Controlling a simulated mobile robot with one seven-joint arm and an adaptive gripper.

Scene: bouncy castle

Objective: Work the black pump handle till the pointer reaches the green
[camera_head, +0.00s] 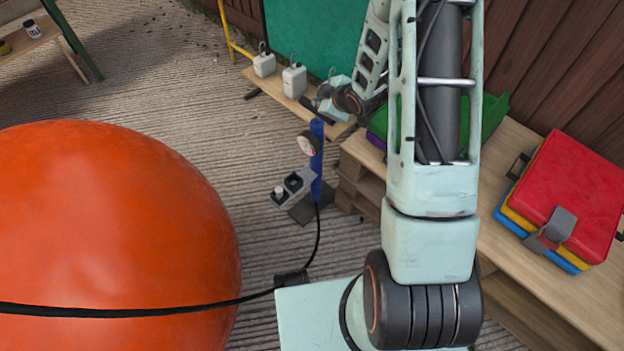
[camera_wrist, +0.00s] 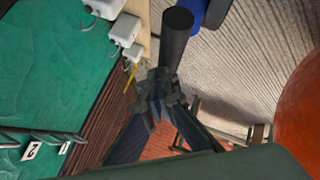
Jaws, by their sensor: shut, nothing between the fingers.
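The blue pump (camera_head: 317,165) stands upright on a dark base on the ground, with a small round gauge (camera_head: 308,144) on its side. The gauge's pointer is too small to read. The black pump handle (camera_head: 320,121) is at the pump's top; in the wrist view it is a thick black cylinder (camera_wrist: 175,42), with part of the blue pump (camera_wrist: 210,14) beside it. My gripper (camera_head: 324,103) is at the handle. In the wrist view my gripper (camera_wrist: 160,86) is shut, its fingertips at the handle's near end with nothing between them. Whether they touch it is unclear.
A large orange ball (camera_head: 110,230) fills the left. A grey block (camera_head: 292,187) with dark round parts is beside the pump. A black hose (camera_head: 316,240) runs down from it.

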